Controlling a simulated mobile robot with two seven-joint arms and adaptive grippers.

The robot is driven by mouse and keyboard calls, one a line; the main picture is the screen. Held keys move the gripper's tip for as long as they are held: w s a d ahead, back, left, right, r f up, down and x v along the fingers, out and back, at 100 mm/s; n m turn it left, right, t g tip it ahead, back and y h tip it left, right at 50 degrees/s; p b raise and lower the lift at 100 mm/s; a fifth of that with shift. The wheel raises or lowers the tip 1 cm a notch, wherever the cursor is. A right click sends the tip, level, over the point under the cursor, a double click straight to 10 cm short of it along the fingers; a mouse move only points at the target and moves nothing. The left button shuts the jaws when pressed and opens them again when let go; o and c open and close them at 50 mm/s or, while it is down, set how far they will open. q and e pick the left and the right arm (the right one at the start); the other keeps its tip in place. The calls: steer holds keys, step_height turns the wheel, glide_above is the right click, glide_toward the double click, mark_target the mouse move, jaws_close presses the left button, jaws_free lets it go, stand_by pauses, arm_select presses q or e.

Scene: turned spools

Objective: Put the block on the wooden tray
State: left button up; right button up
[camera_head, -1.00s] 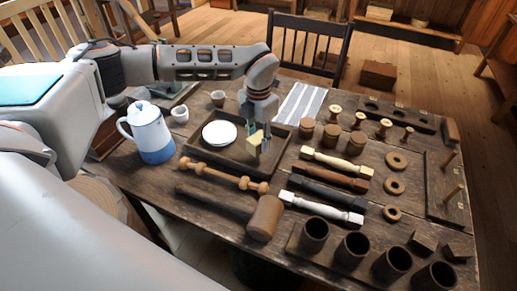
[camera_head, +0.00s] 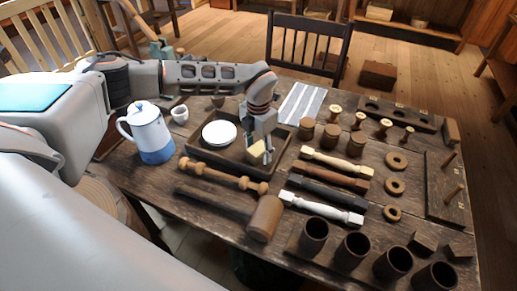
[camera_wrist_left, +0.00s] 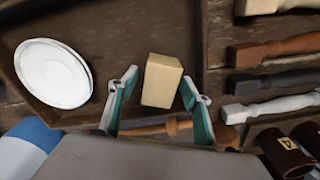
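The wooden tray (camera_head: 196,153) lies on the table, dark, with low walls. The block (camera_head: 256,152) is pale and wooden. It is over the right part of the tray, and I cannot tell whether it rests fully on the tray floor. In the left wrist view the block (camera_wrist_left: 161,82) stands between the fingertips with a gap on each side. My left gripper (camera_head: 264,156) reaches down into the tray around the block and is open; its teal-lined fingers also show in the left wrist view (camera_wrist_left: 159,92). My right gripper is not in view.
A white plate (camera_head: 219,133) lies in the tray left of the block. A white and blue pitcher (camera_head: 152,137) stands left of the tray. A turned spindle (camera_head: 222,175) and a mallet (camera_head: 265,218) lie in front. Several spools, rings and cups fill the right side.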

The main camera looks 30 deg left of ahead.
mark_target(259, 149)
arm_select(q)
step_height(259, 149, up, 12)
steer(key=shift+r, duration=0.15)
stand_by(0.6)
steer(key=shift+s+d, duration=0.1)
stand_by(0.4)
